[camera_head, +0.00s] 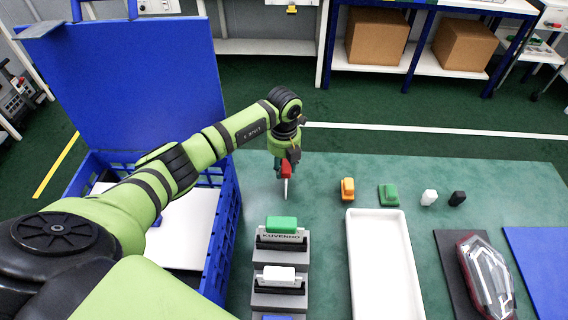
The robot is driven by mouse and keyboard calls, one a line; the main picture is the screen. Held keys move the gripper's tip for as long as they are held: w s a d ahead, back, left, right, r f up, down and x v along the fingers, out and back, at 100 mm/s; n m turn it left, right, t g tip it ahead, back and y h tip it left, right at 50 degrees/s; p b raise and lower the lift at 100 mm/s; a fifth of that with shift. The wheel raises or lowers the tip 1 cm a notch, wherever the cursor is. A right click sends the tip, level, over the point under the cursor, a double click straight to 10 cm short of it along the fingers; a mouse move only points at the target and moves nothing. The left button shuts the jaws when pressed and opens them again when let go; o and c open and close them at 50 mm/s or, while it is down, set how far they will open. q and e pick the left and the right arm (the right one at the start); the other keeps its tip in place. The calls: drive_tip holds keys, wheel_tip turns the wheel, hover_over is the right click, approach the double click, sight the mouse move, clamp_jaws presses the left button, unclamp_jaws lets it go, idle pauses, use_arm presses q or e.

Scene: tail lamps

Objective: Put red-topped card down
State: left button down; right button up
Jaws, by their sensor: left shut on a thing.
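My left gripper (288,158) is shut on the red-topped card (286,170) and holds it over the green table. The card's red top is between the fingers and a thin pale part hangs below it, nearly upright. I cannot tell whether its lower end touches the table. A grey stepped card rack (252,284) stands below it in the picture, with a green-topped card (282,223), a white-topped card (279,274) and a blue-topped one (276,318) in it. My right gripper is not in view.
On the table (330,250) stand orange (348,189), green (388,195), white (429,197) and black (457,198) small pieces, a white tray (354,270), a tail lamp (486,276) on a dark mat, and a blue mat (540,260). A blue crate (222,240) with raised lid (140,85) is left.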

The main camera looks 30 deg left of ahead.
use_arm(q)
drive_tip(key=shift+f, duration=0.1)
drive_tip(key=c, duration=0.8)
unclamp_jaws()
wheel_tip(320, 180, up, 12)
drive_tip(key=p, duration=0.9)
